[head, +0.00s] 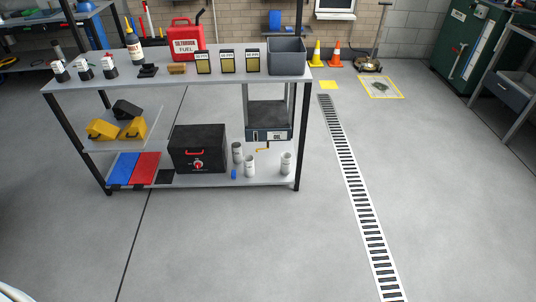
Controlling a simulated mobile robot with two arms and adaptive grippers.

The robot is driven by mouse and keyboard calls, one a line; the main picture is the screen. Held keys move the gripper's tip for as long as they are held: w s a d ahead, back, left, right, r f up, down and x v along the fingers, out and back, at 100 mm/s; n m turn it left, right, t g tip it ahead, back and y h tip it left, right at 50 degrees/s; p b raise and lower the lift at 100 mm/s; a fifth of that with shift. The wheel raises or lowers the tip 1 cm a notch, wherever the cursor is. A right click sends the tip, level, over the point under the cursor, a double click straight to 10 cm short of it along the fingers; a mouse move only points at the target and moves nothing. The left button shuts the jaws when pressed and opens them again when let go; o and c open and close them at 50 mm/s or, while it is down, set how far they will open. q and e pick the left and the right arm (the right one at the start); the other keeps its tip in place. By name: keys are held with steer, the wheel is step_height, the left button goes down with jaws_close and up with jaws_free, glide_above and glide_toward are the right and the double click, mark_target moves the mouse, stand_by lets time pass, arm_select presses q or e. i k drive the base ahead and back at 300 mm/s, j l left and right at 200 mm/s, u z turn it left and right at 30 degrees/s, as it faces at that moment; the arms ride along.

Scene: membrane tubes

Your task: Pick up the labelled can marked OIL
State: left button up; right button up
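No can with a clearly readable OIL mark shows. A grey box-like unit (267,133) below the right end of the bench top has a small white label that seems to read OIL, with a yellow bent piece beneath. A red can (187,38) marked FUEL stands at the back of the bench top. Neither of my grippers is in view.
The metal bench (180,74) holds several small labelled items, a dark bottle (134,47) and a grey bin (286,57). A black box (198,150) and yellow bins (101,130) sit below. A drain grate (357,200) crosses the floor. The floor in front is clear.

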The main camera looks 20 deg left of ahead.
mark_target(237, 149)
steer(key=i+l+z, duration=0.1)
steer(key=i+z, duration=0.25)
steer(key=i, duration=0.3)
steer(key=i+z, duration=0.35)
steer(key=i, duration=0.35)
steer(key=i+u, duration=0.1)
steer(key=i, duration=0.45)
steer(key=i+l, duration=0.1)
steer(key=i, duration=0.5)
steer(key=i+u, duration=0.15)
steer(key=i, duration=0.4)
steer(key=i+l+u, duration=0.1)
steer(key=i, duration=0.45)
steer(key=i+j+u, duration=0.1)
steer(key=i+u, duration=0.35)
steer(key=i, duration=0.45)
steer(key=i+l+u, duration=0.2)
steer(key=i+u, duration=0.25)
steer(key=i, duration=0.4)
steer(key=i+l+z, duration=0.1)
steer(key=i, duration=1.6)
steer(key=i+u, duration=0.1)
steer(key=u, duration=1.75)
